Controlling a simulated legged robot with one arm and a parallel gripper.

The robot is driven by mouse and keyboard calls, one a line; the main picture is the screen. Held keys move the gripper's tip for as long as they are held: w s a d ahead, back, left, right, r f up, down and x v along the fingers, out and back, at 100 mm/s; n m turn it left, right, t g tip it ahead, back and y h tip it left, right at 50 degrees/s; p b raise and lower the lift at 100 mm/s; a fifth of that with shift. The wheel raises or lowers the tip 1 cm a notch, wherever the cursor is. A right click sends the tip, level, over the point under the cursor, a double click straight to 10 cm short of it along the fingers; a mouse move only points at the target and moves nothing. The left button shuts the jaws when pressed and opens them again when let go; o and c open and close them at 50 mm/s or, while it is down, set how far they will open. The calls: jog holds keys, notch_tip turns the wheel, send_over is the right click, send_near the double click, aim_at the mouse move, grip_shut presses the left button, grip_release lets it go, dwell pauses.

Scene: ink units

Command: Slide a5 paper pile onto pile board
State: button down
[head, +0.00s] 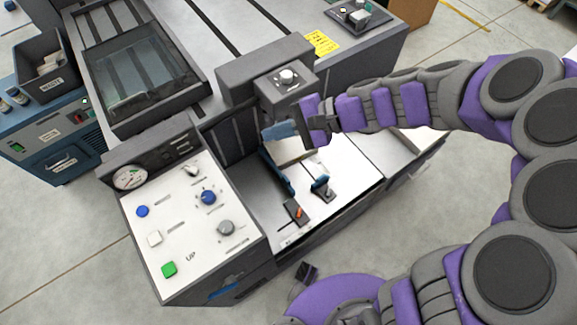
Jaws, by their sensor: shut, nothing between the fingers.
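My gripper (312,125) is at the end of my purple and grey arm, just in front of the grey machine head, and it is shut and empty. Its fingertips are small and partly merge with the machine behind. A light, flat edge that may be the A5 paper pile (292,156) shows just below the gripper, at the back of the white feed table (345,165). Much of it is hidden. Blue guides (279,172) stand on the table in front of it. I cannot clearly make out a separate pile board.
A control panel (190,215) with buttons, knobs and a gauge stands to the left. A small black block with an orange lever (296,212) and a second blue-topped clamp (320,187) sit on the table. A glass-covered unit (135,75) is behind left.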

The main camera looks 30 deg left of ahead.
jog(key=w+a+f+m+t+y, duration=0.15)
jog(key=w+a+f+m, duration=0.25)
jog(key=f, duration=0.4)
jog(key=w+a+f+m+t, duration=0.25)
jog(key=w+f+m, duration=0.2)
jog(key=f, duration=0.25)
jog(key=w+a+f+m+t+y, duration=0.1)
jog(key=w+a+f+m+t, duration=0.1)
jog(key=w+a+f+m, duration=0.45)
jog(key=d+f+m+t+h, duration=0.1)
jog(key=d+f+m+h, duration=0.1)
jog(key=d+f, duration=0.5)
jog(key=d+f+m+t+h, duration=0.1)
jog(key=d+f+h, duration=0.15)
jog(key=f, duration=0.85)
jog(key=d+f+m+t+h, duration=0.1)
jog(key=d+f+m, duration=0.1)
jog(key=d+f, duration=0.55)
jog(key=b, duration=0.5)
send_near(283, 165)
jog(key=f, duration=0.4)
jog(key=shift+d, duration=0.35)
jog(key=a, duration=0.1)
jog(key=w+a, duration=0.1)
jog(key=a, duration=0.1)
jog(key=shift+w+a+f, duration=0.1)
jog(key=shift+a, duration=0.15)
jog(key=shift+w+a+r+b, duration=0.1)
jog(key=shift+a+r+b, duration=0.15)
jog(key=shift+b, duration=0.1)
